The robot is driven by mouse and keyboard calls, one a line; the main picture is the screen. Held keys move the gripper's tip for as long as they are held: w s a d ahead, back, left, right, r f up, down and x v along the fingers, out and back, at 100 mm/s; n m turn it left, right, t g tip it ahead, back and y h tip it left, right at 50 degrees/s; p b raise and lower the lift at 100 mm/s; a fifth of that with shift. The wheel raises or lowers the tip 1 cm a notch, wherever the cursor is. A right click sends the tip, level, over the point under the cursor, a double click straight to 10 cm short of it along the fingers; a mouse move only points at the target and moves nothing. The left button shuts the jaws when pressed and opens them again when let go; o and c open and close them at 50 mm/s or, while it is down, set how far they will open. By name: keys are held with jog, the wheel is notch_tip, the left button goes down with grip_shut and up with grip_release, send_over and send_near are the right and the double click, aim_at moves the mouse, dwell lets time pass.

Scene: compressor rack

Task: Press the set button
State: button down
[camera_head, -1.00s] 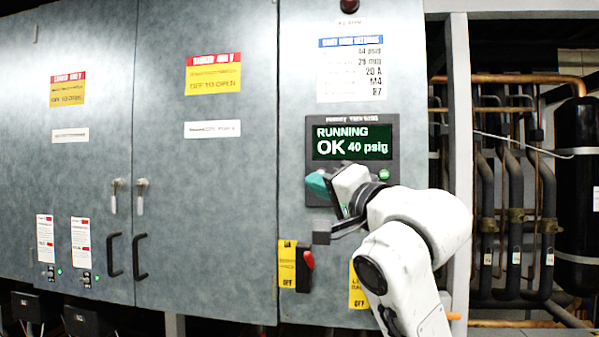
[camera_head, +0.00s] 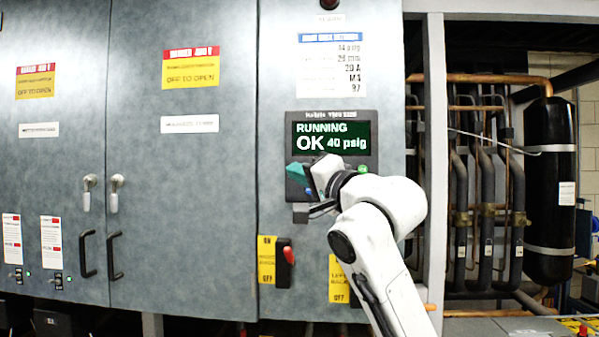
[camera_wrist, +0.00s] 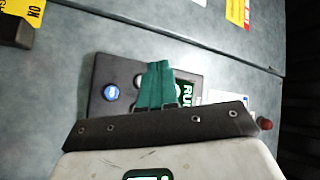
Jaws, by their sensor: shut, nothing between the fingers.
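The control panel (camera_head: 330,117) on the grey cabinet has a lit screen (camera_head: 347,136) reading "RUNNING OK 40 psig". A green button (camera_head: 362,169) shows below the screen, right of my wrist. In the wrist view, a blue button (camera_wrist: 111,92) and a pale button (camera_wrist: 139,80) are on the panel. I cannot read which one is the set button. My gripper (camera_head: 295,172) has teal fingers, shut and empty, in front of the panel's lower left. In the wrist view, the fingers (camera_wrist: 158,68) cover part of the panel; contact cannot be told.
A red-handled switch (camera_head: 287,257) with a yellow plate sits below the panel. Cabinet door handles (camera_head: 116,190) are to the left. Pipes and a black tank (camera_head: 549,190) stand to the right behind a grey post (camera_head: 436,170).

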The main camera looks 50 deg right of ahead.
jog(key=shift+w+d+p, duration=0.25)
jog(key=shift+w+d, duration=0.3)
jog(key=shift+d, duration=0.2)
jog(key=shift+w+d+p, duration=0.2)
jog(key=shift+w+d, duration=0.35)
jog(key=shift+d, duration=0.2)
dwell(1.0)
jog(key=shift+w+d+p, duration=0.25)
jog(key=shift+d+p, duration=0.05)
jog(key=shift+w+d, duration=0.25)
jog(key=shift+d, duration=0.1)
dwell(0.8)
jog(key=shift+s+a, duration=0.1)
jog(key=shift+s+a+p, duration=0.3)
jog(key=shift+s+a, duration=0.15)
jog(key=shift+a, duration=0.05)
jog(key=shift+a, duration=0.1)
jog(key=shift+s+a, duration=0.75)
jog(key=shift+a, duration=0.2)
jog(key=shift+s+a, duration=0.75)
jog(key=shift+a, duration=0.2)
